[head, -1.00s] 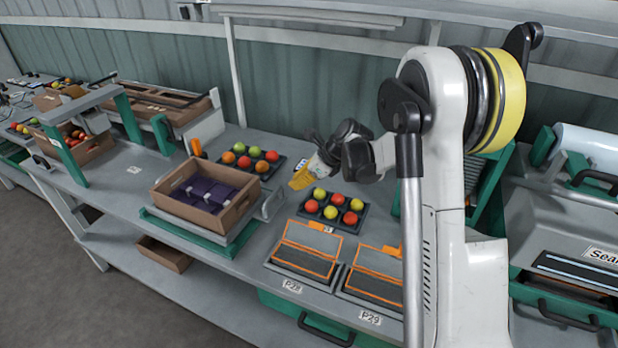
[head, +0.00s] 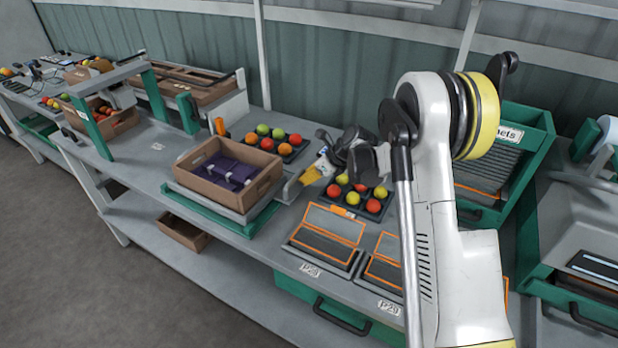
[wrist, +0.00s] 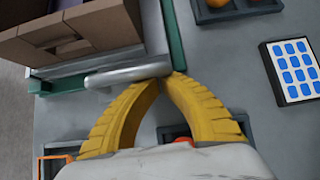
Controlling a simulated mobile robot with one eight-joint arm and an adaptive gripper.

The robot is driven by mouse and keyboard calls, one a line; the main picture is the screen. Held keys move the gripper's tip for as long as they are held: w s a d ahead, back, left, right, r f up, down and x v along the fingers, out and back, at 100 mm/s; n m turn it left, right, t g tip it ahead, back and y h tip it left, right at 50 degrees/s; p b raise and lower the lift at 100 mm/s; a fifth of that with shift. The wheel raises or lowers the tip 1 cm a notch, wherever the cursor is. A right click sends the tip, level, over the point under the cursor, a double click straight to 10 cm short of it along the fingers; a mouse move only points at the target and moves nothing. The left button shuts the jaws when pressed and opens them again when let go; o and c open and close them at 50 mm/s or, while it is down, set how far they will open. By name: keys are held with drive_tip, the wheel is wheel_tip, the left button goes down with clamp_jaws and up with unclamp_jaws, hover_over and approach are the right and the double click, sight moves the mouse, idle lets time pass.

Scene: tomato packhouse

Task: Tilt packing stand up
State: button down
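The packing stand (head: 226,218) has a green base and a grey top and sits on the bench. A brown carton (head: 208,189) with purple inserts rests on it. My gripper (head: 303,183) has yellow fingers and is just right of the lever. In the wrist view its fingertips (wrist: 165,80) come together at the bar's right end, with nothing visible between them. Whether they touch the bar is unclear.
Orange-edged panels (head: 327,238) lie at the front right. A card with blue squares (wrist: 292,70) lies on the bench.

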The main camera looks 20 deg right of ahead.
drive_tip(key=shift+r, duration=0.1)
drive_tip(key=r+p, duration=0.1)
drive_tip(key=r, duration=0.1)
drive_tip(key=s+a+r+t+h, duration=0.1)
drive_tip(key=r, duration=0.1)
drive_tip(key=r+n+t+p, duration=0.1)
drive_tip(key=r, duration=0.1)
drive_tip(key=shift+s+a+r+h+p, duration=0.15)
drive_tip(key=shift+r+h+p, duration=0.05)
drive_tip(key=shift+h+p, duration=0.1)
drive_tip(key=shift+r, duration=0.1)
drive_tip(key=shift+r, duration=0.15)
